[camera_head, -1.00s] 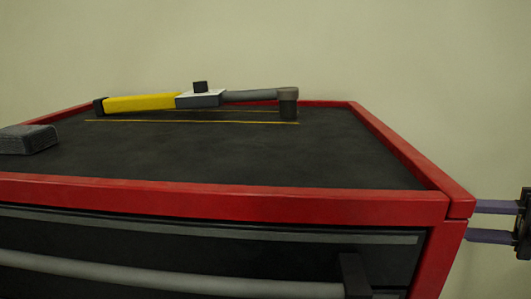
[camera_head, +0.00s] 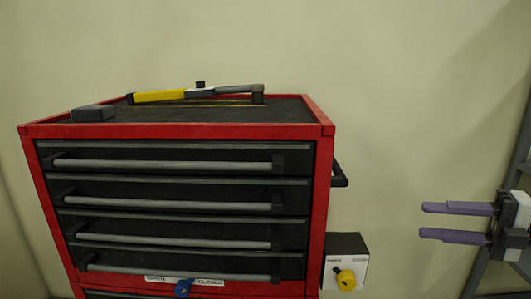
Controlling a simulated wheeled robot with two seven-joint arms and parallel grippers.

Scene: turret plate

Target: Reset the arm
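My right gripper (camera_head: 455,222) is at the right of the head view, with two purple fingers pointing left. The fingers are apart with nothing between them. It is in the air to the right of the red tool cabinet (camera_head: 322,190), apart from it. My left gripper is not in the view. A yellow and grey wrench-like tool (camera_head: 160,96) lies at the back of the cabinet's dark top, by a yellow outline.
A dark grey block (camera_head: 93,113) sits on the cabinet top's left side. Several drawers with grey bar handles (camera_head: 165,164) look shut. A blue knob (camera_head: 183,288) is low on the front. A white box (camera_head: 345,262) with a yellow knob (camera_head: 345,280) is at the cabinet's right side.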

